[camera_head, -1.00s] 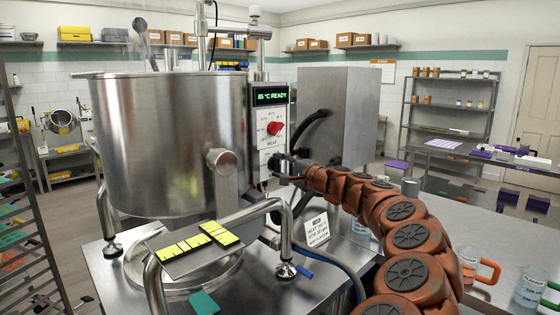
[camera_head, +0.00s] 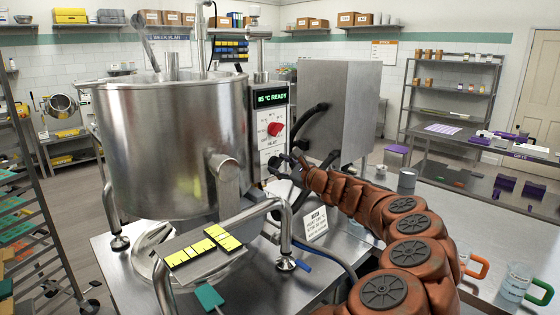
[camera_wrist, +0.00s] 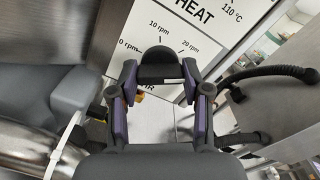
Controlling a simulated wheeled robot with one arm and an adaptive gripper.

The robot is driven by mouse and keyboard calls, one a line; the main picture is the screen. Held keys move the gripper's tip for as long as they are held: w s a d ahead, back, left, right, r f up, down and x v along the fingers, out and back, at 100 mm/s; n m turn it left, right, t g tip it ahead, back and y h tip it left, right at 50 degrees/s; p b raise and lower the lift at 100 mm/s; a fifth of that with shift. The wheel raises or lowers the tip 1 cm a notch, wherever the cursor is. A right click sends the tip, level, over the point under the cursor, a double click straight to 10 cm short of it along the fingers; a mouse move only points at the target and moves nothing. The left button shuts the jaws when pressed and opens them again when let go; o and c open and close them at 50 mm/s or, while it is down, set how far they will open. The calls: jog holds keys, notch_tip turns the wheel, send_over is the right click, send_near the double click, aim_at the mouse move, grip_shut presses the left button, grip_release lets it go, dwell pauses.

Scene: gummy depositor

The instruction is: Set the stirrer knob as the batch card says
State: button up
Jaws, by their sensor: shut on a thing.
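The black stirrer knob (camera_wrist: 158,64) is at the middle of the wrist view, on the white panel below the word HEAT. Labels 0 rpm, 10 rpm and 20 rpm fan out around it. My gripper (camera_wrist: 157,78) has its two fingers at the left and right of the knob, shut on it. The knob's pointer direction is not clear. In the head view my gripper (camera_head: 283,166) is at the panel's lower part and hides the stirrer knob there. The batch card (camera_head: 316,222) stands on the steel table; its small print is hard to read.
The red heat knob (camera_head: 275,130) is just above my gripper, under a display (camera_head: 271,97) showing 85 °C READY. The big steel kettle (camera_head: 175,145) is left of the panel. A grey steel box (camera_head: 337,110) and black hoses stand close on the right.

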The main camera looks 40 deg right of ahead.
jog(key=m+p, duration=0.2)
jog(key=m, duration=0.1)
jog(key=shift+r+m, duration=0.1)
jog(key=shift+m, duration=0.2)
jog(key=shift+m+p, duration=1.05)
jog(key=shift+m, duration=0.35)
jog(key=o, duration=1.2)
jog(key=shift+c, duration=0.2)
jog(key=s, duration=1.2)
jog(key=shift+a, duration=0.15)
